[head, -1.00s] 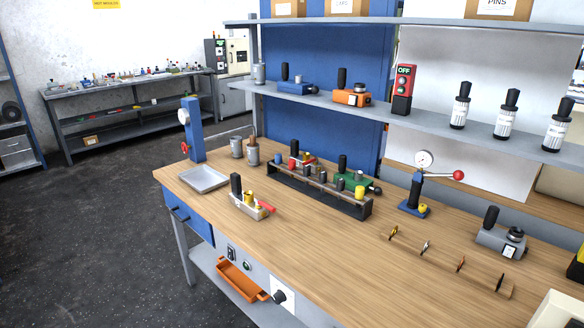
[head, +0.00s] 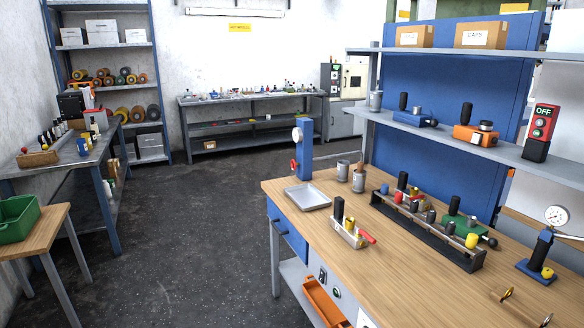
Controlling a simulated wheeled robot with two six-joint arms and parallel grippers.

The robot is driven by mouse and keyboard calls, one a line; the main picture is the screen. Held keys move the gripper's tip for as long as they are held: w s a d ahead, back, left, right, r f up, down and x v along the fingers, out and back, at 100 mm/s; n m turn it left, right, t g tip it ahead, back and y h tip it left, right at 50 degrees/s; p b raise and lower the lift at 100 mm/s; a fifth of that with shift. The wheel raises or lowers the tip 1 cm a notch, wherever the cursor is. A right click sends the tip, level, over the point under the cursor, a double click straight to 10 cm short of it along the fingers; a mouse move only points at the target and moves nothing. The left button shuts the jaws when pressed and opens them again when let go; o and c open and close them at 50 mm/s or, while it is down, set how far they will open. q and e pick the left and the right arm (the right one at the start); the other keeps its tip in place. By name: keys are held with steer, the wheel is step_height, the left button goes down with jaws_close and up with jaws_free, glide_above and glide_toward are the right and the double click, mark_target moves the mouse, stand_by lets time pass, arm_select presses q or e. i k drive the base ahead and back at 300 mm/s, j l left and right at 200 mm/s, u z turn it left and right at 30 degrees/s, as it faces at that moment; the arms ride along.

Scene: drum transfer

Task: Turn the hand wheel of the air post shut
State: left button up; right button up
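The air post is a blue upright post (head: 304,148) at the far left corner of the wooden workbench (head: 385,270). A round white gauge (head: 297,134) sits near its top on the left side. A small red hand wheel (head: 293,165) sits low on the same side, seen nearly edge-on. Whether the wheel is open or shut cannot be told at this size. Neither of my grippers is in view.
A grey tray (head: 307,196) lies just in front of the post, with metal cups (head: 358,178) to its right. A black rack (head: 425,232) stands farther right. Dark floor (head: 190,240) is free left of the bench. A green crate (head: 16,221) sits on a small table at left.

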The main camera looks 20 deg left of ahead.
mark_target(293, 164)
steer(key=i+j, duration=0.35)
steer(key=i+j+z, duration=0.1)
steer(key=i+j, duration=0.25)
steer(key=j, duration=0.2)
steer(key=i+j, duration=0.3)
steer(key=j, duration=0.15)
steer(key=i+j, duration=0.35)
steer(key=j, duration=0.15)
steer(key=i+j+z, duration=0.1)
steer(key=i+j, duration=0.25)
steer(key=j, duration=0.1)
